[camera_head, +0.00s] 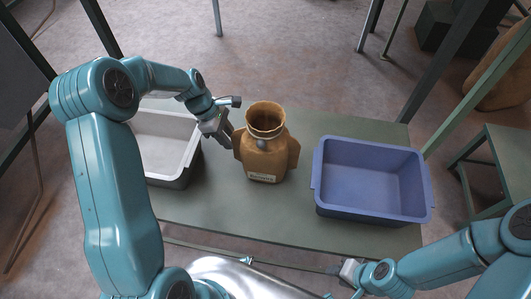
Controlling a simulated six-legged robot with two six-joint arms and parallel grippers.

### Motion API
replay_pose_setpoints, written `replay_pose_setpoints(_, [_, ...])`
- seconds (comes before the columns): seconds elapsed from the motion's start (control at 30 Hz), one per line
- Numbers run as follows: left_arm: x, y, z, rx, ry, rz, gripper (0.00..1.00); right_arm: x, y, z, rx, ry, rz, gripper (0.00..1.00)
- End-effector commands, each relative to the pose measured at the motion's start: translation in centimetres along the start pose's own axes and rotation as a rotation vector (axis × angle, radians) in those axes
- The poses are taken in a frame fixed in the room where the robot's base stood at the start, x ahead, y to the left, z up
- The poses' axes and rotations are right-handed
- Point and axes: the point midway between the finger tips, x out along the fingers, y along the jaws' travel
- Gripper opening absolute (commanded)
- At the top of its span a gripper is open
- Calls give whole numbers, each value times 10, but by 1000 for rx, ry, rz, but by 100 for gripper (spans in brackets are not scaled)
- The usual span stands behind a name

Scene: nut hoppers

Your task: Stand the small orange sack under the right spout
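The small orange sack (265,155) stands upright on the green-grey table (240,215), between two bins. Its rolled mouth is open at the top, it has a flap on each side and a white label low on its front. My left gripper (231,140) is at the sack's left side, by the left flap. Whether its fingers touch or grip the flap I cannot tell. My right gripper (347,270) is low in the picture at the table's front edge, away from the sack; its fingers are too small to read. No spout shows in this view.
A blue bin (318,192), empty, stands to the right of the sack. A grey-white bin (183,180) stands to the left, partly behind my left arm. The table in front of the sack is clear. Green posts (445,72) rise behind the table at right.

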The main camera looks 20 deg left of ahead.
Motion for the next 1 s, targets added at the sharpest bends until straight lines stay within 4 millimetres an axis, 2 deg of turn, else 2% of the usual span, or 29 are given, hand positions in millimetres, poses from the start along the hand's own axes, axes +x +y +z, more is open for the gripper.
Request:
replay_pose_setpoints(0.13, [20, 1, 1, 0, 0, -1, 35, 0, 0, 0, 0, 0, 0, 43])
replay_pose_setpoints(0.4, [24, 1, 1, 0, 0, 1, 35, 0, 0, 0, 0, 0, 0, 43])
replay_pose_setpoints(0.47, [24, 1, 1, 0, 0, 1, 19, 0, 0, 0, 0, 0, 0, 43])
replay_pose_setpoints(0.5, [24, 1, 1, 0, 0, 1, 6, 0, 0, 0, 0, 0, 0, 43])
replay_pose_setpoints(0.53, [24, 1, 1, 0, 0, 1, 0, 0, 0, 0, 0, 0, 0, 43])
replay_pose_setpoints(0.87, [24, 1, 1, 0, 0, 2, 0, 0, 0, 0, 0, 0, 0, 43])
replay_pose_setpoints(1.0, [17, 2, 4, 1, 0, 4, 0, -1, 0, 0, 0, 0, 0, 43])
